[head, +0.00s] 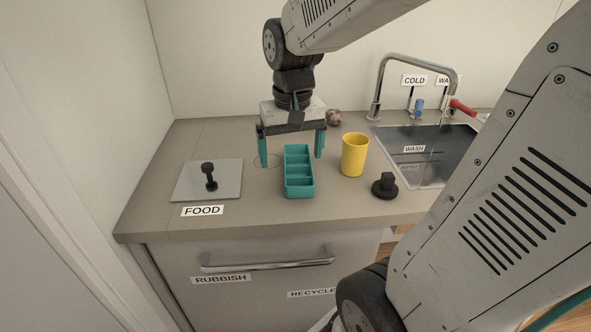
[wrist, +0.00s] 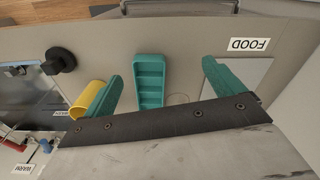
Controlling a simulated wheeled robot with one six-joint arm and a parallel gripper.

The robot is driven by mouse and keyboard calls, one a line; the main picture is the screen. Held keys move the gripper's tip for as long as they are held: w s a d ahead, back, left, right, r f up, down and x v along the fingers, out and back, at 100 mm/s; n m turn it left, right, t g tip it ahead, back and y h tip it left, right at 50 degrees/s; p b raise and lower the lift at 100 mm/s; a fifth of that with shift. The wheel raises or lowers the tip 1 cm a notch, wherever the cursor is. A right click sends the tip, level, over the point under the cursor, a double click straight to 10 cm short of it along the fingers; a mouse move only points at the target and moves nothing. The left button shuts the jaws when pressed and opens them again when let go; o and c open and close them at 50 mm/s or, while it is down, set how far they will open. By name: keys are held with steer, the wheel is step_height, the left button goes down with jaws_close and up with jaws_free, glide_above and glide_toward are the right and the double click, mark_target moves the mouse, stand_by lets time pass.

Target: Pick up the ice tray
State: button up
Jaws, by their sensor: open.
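The teal ice tray (head: 299,190) has several compartments in a row and lies on the counter, its long side running away from me. It also shows in the wrist view (wrist: 149,101), between the two fingers. My gripper (head: 291,152) is open and empty, with teal fingers. It points down behind and above the tray, one finger to each side. In the wrist view my gripper (wrist: 158,92) spans wider than the tray, and neither finger appears to touch it. Whether the fingertips reach the tray's height I cannot tell.
A yellow cup (head: 355,155) stands close right of the tray, near one finger. A black knob (head: 385,187) is on the counter. Left is a grey plate (head: 190,183) with a black handle. The sink (head: 430,165) is at the right; a drawer handle (head: 268,263) sticks out below.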

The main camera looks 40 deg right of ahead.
mark_target(299, 182)
steer(key=w+d+f+m, duration=0.3)
steer(key=w+d+f, duration=0.3)
steer(key=w+d, duration=0.15)
steer(key=shift+g, duration=0.3)
steer(key=f, duration=0.8)
steer(key=shift+s+d, duration=0.2)
steer(key=shift+d, duration=0.05)
steer(key=c, duration=1.1)
